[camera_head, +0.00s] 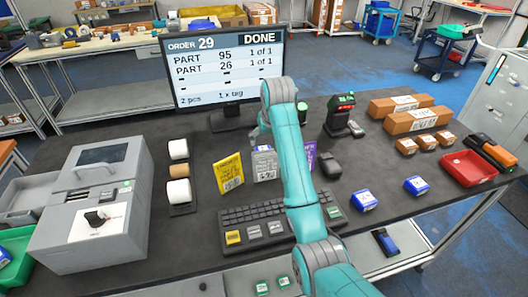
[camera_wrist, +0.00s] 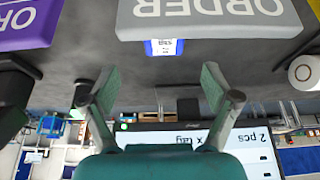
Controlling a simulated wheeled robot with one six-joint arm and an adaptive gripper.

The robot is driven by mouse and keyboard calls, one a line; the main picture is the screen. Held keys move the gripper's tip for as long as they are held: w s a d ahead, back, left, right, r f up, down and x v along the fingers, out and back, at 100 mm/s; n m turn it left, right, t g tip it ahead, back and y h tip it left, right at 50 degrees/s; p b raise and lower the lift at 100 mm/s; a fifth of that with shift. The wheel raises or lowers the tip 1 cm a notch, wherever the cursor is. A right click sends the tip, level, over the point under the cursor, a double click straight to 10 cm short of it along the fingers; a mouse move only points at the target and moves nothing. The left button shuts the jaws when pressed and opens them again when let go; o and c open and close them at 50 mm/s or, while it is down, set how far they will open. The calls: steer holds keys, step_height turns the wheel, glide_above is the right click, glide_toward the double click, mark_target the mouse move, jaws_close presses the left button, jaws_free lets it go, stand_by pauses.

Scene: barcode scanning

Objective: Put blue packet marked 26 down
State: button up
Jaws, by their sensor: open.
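A small blue-and-white packet (camera_wrist: 164,47) lies on the dark table beside the grey ORDER card (camera_wrist: 212,14) in the wrist view. In the head view a blue-and-white packet (camera_head: 262,148) shows at the top edge of the grey card (camera_head: 265,170). Its number is too small to read. My gripper (camera_wrist: 160,72) is open with nothing between its fingers, and the packet is apart from it, beyond the fingertips. Two other blue packets, (camera_head: 364,201) and (camera_head: 415,186), lie on the table at the right.
A monitor (camera_head: 222,62) reads ORDER 29 DONE, with parts 95 and 26. A yellow card (camera_head: 229,174) and a purple card (camera_head: 311,157) flank the grey one. A keyboard (camera_head: 265,225), scanner (camera_head: 341,115), red tray (camera_head: 468,168) and brown boxes (camera_head: 400,105) stand around.

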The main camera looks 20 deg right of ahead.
mark_target(264, 148)
steer(key=shift+a+x, duration=0.15)
steer(key=shift+x, duration=1.55)
steer(key=shift+a+x, duration=0.1)
steer(key=shift+x, duration=1.55)
steer(key=shift+s, duration=0.1)
steer(key=c, duration=1.5)
